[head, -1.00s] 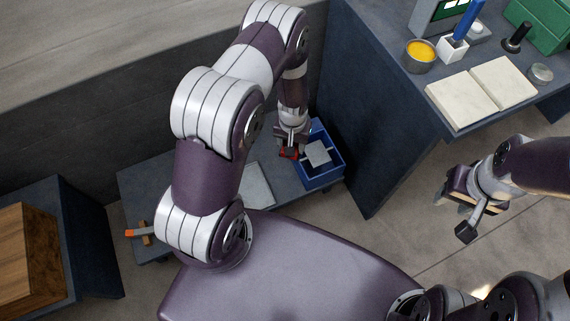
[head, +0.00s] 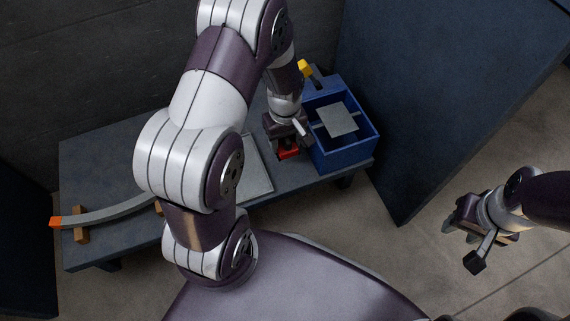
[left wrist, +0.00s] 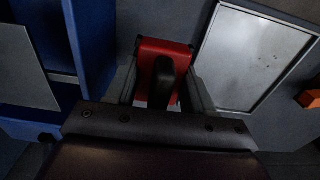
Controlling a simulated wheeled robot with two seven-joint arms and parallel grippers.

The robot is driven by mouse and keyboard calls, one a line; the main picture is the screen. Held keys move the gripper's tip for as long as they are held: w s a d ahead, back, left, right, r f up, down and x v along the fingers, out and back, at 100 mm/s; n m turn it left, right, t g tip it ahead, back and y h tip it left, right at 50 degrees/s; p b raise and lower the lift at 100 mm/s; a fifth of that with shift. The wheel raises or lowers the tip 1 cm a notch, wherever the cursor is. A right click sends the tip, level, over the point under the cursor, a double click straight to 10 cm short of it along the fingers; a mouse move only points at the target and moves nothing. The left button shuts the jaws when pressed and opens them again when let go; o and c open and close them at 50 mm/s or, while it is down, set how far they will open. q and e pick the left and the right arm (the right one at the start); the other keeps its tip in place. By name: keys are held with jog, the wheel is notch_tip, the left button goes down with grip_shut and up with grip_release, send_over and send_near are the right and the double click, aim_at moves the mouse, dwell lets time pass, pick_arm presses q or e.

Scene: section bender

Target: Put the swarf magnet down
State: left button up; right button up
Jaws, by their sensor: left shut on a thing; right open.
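The swarf magnet (head: 288,153) is a red block. In the left wrist view the red magnet (left wrist: 150,52) has a black handle between the fingers of my left gripper (left wrist: 162,95). My left gripper (head: 286,143) is shut on it, over the low bench (head: 110,167) between the blue bin and a flat grey tray. I cannot tell whether the magnet touches the bench. My right gripper (head: 477,228) is open and empty, over the floor at the right.
The blue bin (head: 348,158) holds a grey plate (head: 337,121). The grey tray (head: 258,175) lies left of the magnet; it also shows in the left wrist view (left wrist: 250,60). A curved bar with an orange end (head: 100,217) rests on wooden blocks at the left. A yellow-ended thing (head: 304,68) stands behind the bin.

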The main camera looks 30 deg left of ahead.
aim_at(285, 161)
pick_arm(q)
notch_tip(285, 161, down, 7)
jog(key=b, duration=0.4)
jog(key=shift+f, duration=0.1)
jog(key=shift+r, duration=0.2)
jog(key=shift+f, duration=0.15)
jog(key=o, duration=1)
pick_arm(e)
notch_tip(285, 161, down, 5)
pick_arm(q)
notch_tip(285, 161, up, 13)
jog(key=p, duration=0.9)
jog(key=shift+d+f, duration=0.1)
jog(key=shift+f, duration=0.05)
jog(key=s+d+r+m+t, duration=0.1)
jog(key=s+d+r+m, duration=0.4)
jog(key=s+r+m, duration=0.4)
jog(key=shift+r+m, duration=0.6)
jog(key=shift+r, duration=0.1)
pick_arm(e)
notch_tip(285, 161, up, 9)
jog(key=shift+f, duration=0.2)
